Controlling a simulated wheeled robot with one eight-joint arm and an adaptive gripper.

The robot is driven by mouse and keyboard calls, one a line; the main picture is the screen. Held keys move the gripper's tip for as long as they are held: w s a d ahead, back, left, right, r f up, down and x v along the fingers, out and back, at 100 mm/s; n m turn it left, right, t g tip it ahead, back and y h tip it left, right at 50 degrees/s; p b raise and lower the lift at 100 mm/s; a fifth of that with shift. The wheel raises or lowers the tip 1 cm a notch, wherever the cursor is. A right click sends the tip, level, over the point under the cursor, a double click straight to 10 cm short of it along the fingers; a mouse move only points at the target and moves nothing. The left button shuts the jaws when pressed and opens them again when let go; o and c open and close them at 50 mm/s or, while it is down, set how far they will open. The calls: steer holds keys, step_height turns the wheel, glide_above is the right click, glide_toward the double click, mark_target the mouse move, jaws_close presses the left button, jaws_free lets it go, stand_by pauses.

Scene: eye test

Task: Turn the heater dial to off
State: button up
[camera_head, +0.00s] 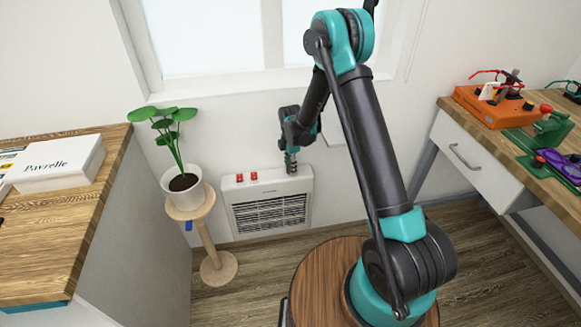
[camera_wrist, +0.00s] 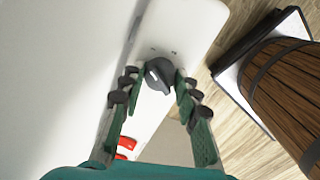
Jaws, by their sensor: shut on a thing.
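The white heater (camera_head: 232,212) is on the wall below the window, with a dark grille in its front. Its top panel (camera_wrist: 185,22) fills the middle of the wrist view. In the head view my gripper (camera_head: 291,161) reaches down to the heater's right end and hides the dial.
Two red switches (camera_head: 247,177) are on the heater's left part. A potted plant (camera_head: 184,188) on a wooden stand is close to its left. A wooden counter (camera_head: 45,225) is at left and a workbench (camera_head: 455,115) with devices at right. Floor before the heater is clear.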

stand_by(0.4)
steer(key=o, duration=1.2)
steer(key=shift+c, duration=0.2)
step_height(320, 180, up, 12)
